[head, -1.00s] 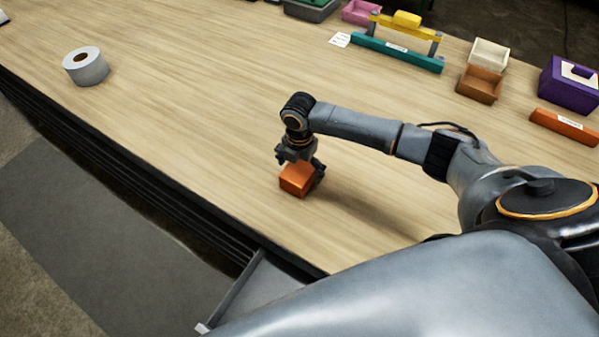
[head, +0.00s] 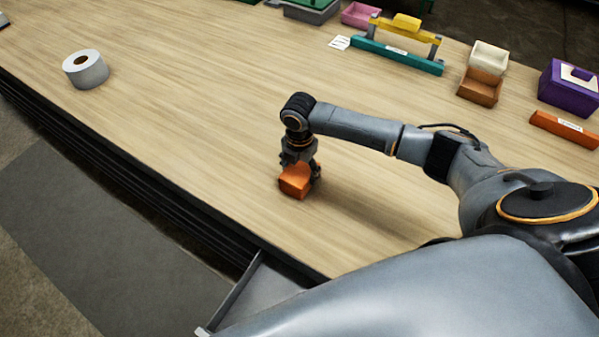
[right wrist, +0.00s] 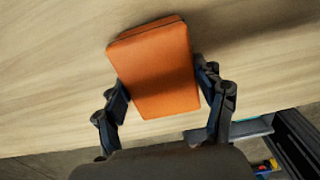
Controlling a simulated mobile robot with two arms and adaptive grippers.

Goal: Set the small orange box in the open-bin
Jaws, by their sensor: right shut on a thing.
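The small orange box (head: 294,183) is near the front edge of the wooden table, in the middle of the head view. My right gripper (head: 299,172) comes down over it from above and is shut on it. In the right wrist view the orange box (right wrist: 158,72) sits between the two dark fingers, which touch its sides. Whether its underside is clear of the table is hard to tell. A brown open-topped bin (head: 478,92) stands at the back right, with a cream open-topped bin (head: 489,54) right behind it. My left gripper is not in view.
A white tape roll (head: 86,69) stands at the far left. A teal bar (head: 397,54) under a yellow-topped frame, a purple box (head: 569,86) and an orange bar (head: 564,127) are at the back right. An open grey drawer (head: 257,292) juts out in front. The table's middle is clear.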

